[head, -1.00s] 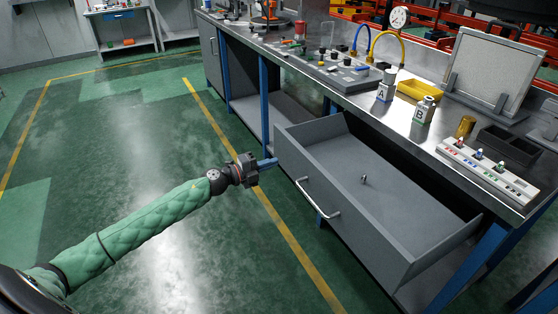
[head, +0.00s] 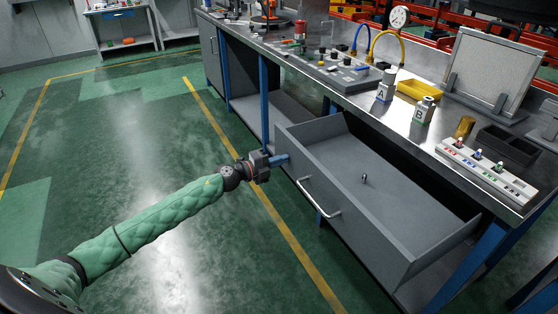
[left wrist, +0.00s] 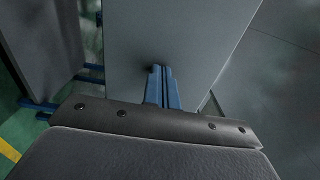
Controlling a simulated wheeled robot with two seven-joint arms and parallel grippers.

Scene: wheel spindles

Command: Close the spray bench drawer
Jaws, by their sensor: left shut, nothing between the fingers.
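The spray bench drawer (head: 347,225) is pulled out from the bench. It is grey, with a silver bar handle (head: 318,198) on its front and a small metal piece (head: 364,179) on its floor. My left gripper (head: 284,159) is shut and empty, with its blue fingers at the left end of the drawer front, left of the handle. In the left wrist view the shut fingers (left wrist: 162,88) point at a grey panel (left wrist: 175,40); I cannot tell whether they touch it. My right gripper is not in view.
The steel bench top (head: 350,100) carries bottles A (head: 386,86) and B (head: 423,110), a yellow tray (head: 421,89), a dark bin (head: 508,147) and a switch strip (head: 487,174). Blue legs (head: 264,100) support the bench. The green floor (head: 120,150) left of the drawer is clear.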

